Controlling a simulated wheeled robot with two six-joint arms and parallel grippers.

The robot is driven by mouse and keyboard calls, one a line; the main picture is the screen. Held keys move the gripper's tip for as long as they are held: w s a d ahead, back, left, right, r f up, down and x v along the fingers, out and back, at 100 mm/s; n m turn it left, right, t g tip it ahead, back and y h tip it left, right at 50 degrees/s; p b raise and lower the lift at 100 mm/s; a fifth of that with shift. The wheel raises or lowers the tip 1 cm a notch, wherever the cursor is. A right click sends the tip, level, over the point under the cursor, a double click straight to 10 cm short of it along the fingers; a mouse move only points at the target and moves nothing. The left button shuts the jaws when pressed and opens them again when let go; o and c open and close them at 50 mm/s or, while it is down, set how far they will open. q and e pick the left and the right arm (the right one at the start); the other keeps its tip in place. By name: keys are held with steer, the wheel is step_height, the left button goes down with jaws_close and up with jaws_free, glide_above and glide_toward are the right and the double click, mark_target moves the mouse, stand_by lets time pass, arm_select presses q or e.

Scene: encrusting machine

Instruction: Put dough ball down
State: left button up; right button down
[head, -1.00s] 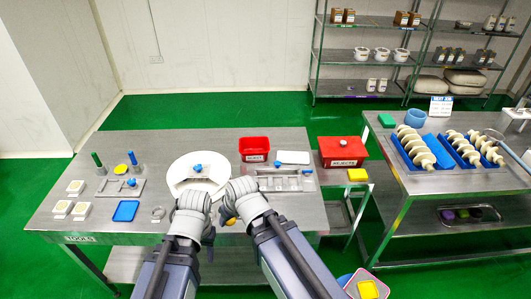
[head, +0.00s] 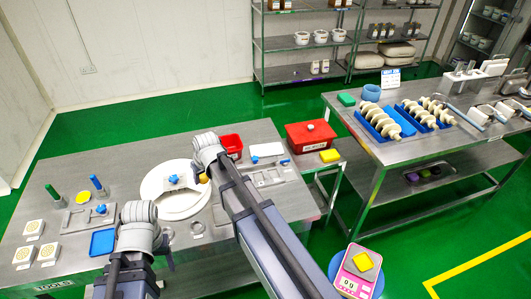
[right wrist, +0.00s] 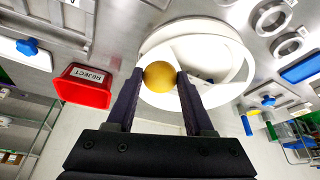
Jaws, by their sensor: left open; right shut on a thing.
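A yellow-brown dough ball (right wrist: 159,77) is gripped between the two fingertips of my right gripper (right wrist: 160,82). In the head view the ball (head: 204,178) shows small below my right wrist, near the right side of a round white dish (head: 152,189). In the right wrist view the rim of the white dish (right wrist: 238,48) is behind the ball; I cannot tell the height between them. My left gripper (head: 166,250) is open and empty near the table's front edge, its fingers mostly hidden by the wrist.
A red REJECT bin (head: 231,142) stands behind the dish. A blue tray (head: 103,242), white square pieces (head: 25,254) and blue-knobbed metal plates are on the left. A pink scale (head: 350,278) stands front right.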

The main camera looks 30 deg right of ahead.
steer(key=w+d+f+m+h, duration=0.1)
steer(key=w+d+m, duration=0.1)
steer(key=w+d, duration=0.6)
steer(key=w+d+m, duration=0.1)
steer(key=w+d, duration=0.2)
steer(key=d, duration=0.9)
steer(key=m+h+b, duration=0.1)
steer(key=m, duration=0.2)
glide_above(266, 150)
steer(key=s, duration=0.1)
steer(key=shift+n, duration=0.3)
step_height(266, 150, down, 7)
steer(key=b, duration=0.6)
steer(key=shift+s+a+r+b, duration=0.1)
steer(key=shift+b, duration=0.2)
step_height(266, 150, down, 4)
steer(key=b, duration=0.3)
steer(key=shift+r+b, duration=0.2)
steer(key=shift+b, duration=0.15)
steer(key=shift+f, duration=0.15)
steer(key=shift+c, duration=1.4)
jaws_free()
